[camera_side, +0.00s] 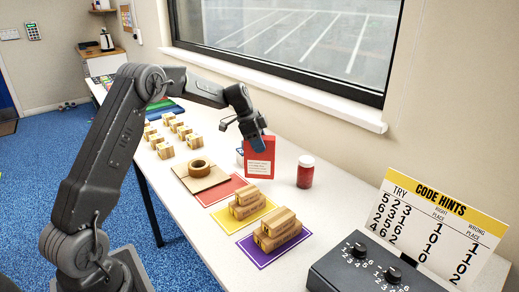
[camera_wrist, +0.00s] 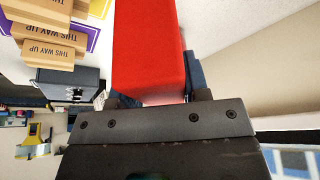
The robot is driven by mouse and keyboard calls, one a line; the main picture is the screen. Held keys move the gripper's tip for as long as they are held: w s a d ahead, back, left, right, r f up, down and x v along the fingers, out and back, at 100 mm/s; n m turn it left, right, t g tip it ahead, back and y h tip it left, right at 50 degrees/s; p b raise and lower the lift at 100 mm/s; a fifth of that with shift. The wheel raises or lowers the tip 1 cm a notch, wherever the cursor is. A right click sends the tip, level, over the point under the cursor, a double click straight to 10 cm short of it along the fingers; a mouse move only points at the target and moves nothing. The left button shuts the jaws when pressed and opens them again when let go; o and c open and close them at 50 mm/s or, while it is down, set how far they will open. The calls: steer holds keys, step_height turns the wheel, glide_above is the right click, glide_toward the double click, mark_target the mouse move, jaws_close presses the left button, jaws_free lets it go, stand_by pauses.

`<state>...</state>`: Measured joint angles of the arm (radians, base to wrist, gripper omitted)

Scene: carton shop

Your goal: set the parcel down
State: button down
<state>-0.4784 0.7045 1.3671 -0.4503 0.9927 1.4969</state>
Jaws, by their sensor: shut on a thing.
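My gripper (camera_side: 255,138) is shut on a red box (camera_side: 260,165) with a white label. The box stands upright below the fingers, near the window side of the table. I cannot tell whether its bottom touches the table. In the wrist view the red box (camera_wrist: 148,50) sits between the two fingers of my gripper (camera_wrist: 160,98). Small tan cartons (camera_side: 249,199) are stacked on a yellow mat, and more cartons (camera_side: 277,229) on a purple mat (camera_side: 250,247). A red mat (camera_side: 216,192) in front of the box is mostly bare.
A red jar with a white lid (camera_side: 305,175) stands just right of the box. A tape roll (camera_side: 198,167) lies on flat cardboard at left. Several cartons (camera_side: 165,150) stand farther back. A black dial box (camera_side: 365,272) and a code sign (camera_side: 440,225) stand at the right.

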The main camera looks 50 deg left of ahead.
mark_target(260, 157)
steer(key=shift+f, duration=1.1)
steer(key=shift+f, duration=0.5)
steer(key=c, duration=0.6)
jaws_free()
